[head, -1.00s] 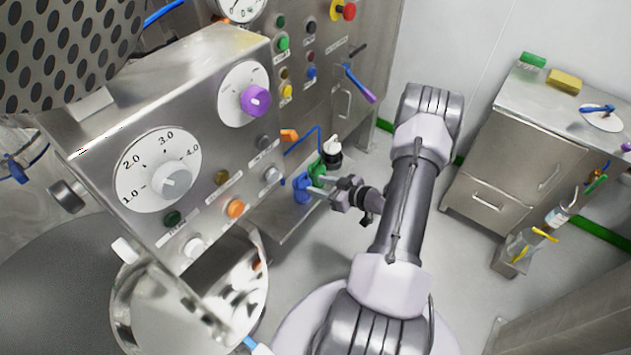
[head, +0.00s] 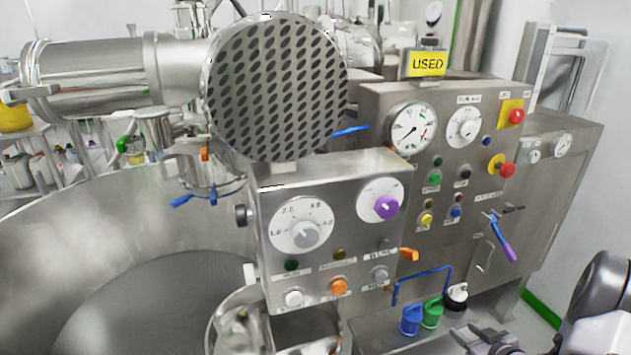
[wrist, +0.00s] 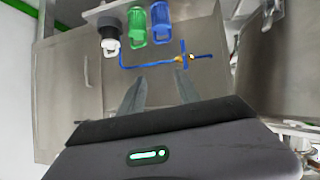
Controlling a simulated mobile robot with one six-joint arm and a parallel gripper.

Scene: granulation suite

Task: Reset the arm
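My gripper (wrist: 160,90) shows in the wrist view with its two grey fingers apart and nothing between them. Beyond the fingertips are a blue bent pipe (wrist: 145,66) and a grey metal surface. In the head view my gripper (head: 487,340) is at the bottom edge, partly cut off, just below the blue (head: 411,320), green (head: 432,313) and white-and-black (head: 456,297) capped containers. Part of my arm shows at the lower right edge.
A steel control box (head: 330,225) with dials, buttons and a purple knob (head: 386,207) stands left of my gripper. Behind it is a larger panel (head: 470,140) with gauges and a purple-tipped lever (head: 503,240). A large steel bowl (head: 70,235) fills the left.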

